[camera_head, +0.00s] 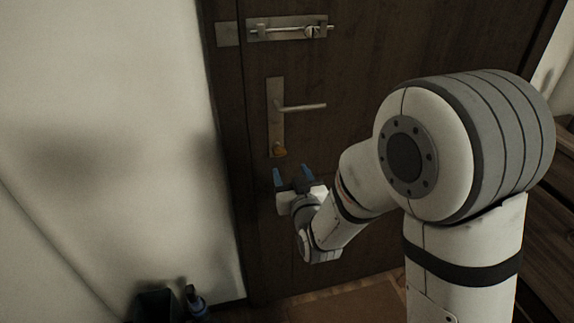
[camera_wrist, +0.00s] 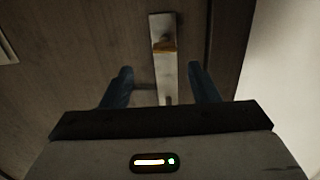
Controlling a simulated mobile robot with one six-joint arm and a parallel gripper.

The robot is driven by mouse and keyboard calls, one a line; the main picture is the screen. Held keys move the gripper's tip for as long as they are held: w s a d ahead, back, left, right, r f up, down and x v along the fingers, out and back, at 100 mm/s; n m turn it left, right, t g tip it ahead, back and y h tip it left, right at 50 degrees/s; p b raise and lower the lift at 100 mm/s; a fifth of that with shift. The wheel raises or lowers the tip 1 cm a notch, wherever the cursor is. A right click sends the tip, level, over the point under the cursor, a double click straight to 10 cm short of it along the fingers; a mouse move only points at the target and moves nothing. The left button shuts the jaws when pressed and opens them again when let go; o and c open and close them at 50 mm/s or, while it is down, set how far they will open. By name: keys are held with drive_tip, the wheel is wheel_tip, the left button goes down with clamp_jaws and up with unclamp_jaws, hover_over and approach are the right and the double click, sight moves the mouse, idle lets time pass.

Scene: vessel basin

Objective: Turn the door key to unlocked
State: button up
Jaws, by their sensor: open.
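The brass key (camera_head: 279,150) sits in the lower end of the metal lock plate (camera_head: 275,110) on the dark wooden door (camera_head: 360,190). The lever handle (camera_head: 305,106) points right from the plate, above the key. My gripper (camera_head: 292,173) is open and empty just below the key, its two blue fingers apart. In the wrist view, which looks inverted, the key (camera_wrist: 165,47) shows small and dim, between and beyond the fingertips of my gripper (camera_wrist: 160,69). I cannot tell its exact turn angle. The fingers do not appear to touch it.
A slide bolt (camera_head: 290,29) is mounted higher on the door. A pale wall (camera_head: 110,130) stands left of the door. A dark container (camera_head: 158,305) and a bluish bottle (camera_head: 194,300) stand at the floor by the wall. Wooden furniture (camera_head: 550,235) is at the right.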

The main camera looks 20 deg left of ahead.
sight(281, 155)
drive_tip(key=x, duration=0.4)
drive_tip(key=p+x, duration=0.1)
drive_tip(key=x, duration=0.2)
drive_tip(key=shift+w+a+r, duration=0.1)
drive_tip(key=shift+w+a, duration=0.1)
drive_tip(key=shift+a, duration=0.25)
drive_tip(key=shift+c, duration=0.4)
